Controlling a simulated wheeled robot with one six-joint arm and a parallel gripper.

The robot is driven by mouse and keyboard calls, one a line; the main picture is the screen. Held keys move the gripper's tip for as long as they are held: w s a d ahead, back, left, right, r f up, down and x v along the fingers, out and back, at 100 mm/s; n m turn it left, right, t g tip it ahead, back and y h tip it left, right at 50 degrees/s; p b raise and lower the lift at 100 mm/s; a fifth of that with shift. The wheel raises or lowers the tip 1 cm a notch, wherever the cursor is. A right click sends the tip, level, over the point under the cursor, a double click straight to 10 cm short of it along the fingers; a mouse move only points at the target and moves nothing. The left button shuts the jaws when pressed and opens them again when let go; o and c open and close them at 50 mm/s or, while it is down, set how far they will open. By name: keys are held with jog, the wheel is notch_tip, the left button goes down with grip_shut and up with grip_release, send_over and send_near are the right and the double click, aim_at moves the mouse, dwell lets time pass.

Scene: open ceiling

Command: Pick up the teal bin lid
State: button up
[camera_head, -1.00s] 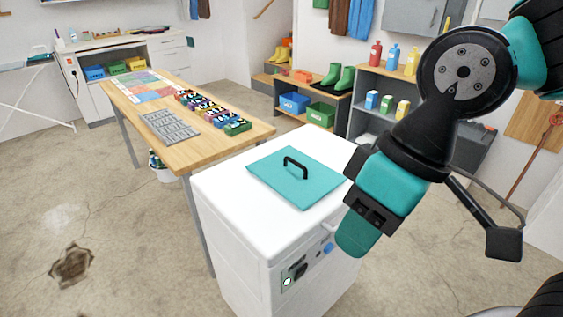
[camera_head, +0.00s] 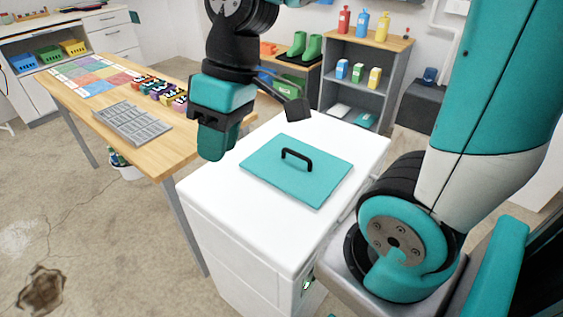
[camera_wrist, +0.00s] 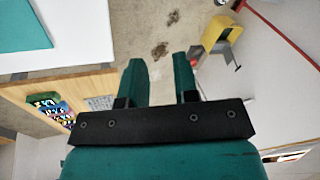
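The teal bin lid (camera_head: 318,186) is a flat square panel with a black arched handle (camera_head: 297,158). It lies flat on the white cabinet top (camera_head: 240,215). One corner of the lid shows at the upper left of the wrist view (camera_wrist: 18,28). My gripper (camera_head: 213,150) is above the cabinet's back-left edge in the head view, left of the lid and apart from it. In the wrist view my gripper's two fingers (camera_wrist: 160,75) stand apart with nothing between them.
A wooden table (camera_head: 185,148) stands left of the cabinet, with a grey tray (camera_head: 128,122) and several small colourful items on it. A grey shelf (camera_head: 335,100) with bottles stands behind. The cabinet top around the lid is clear.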

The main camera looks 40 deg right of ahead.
jog(key=w+d+f+m, duration=0.2)
jog(key=w+d, duration=0.6)
jog(key=d, duration=0.5)
jog(key=m, duration=0.2)
send_near(297, 153)
jog(key=shift+t, duration=0.4)
jog(key=p+x, duration=0.1)
jog(key=x, duration=0.3)
jog(key=shift+s+f+p, duration=0.15)
jog(key=shift+f+p, duration=0.15)
jog(key=shift+p, duration=0.1)
jog(key=shift+p+x, duration=0.65)
jog(key=shift+x, duration=2.4)
jog(key=shift+s, duration=0.1)
grip_shut()
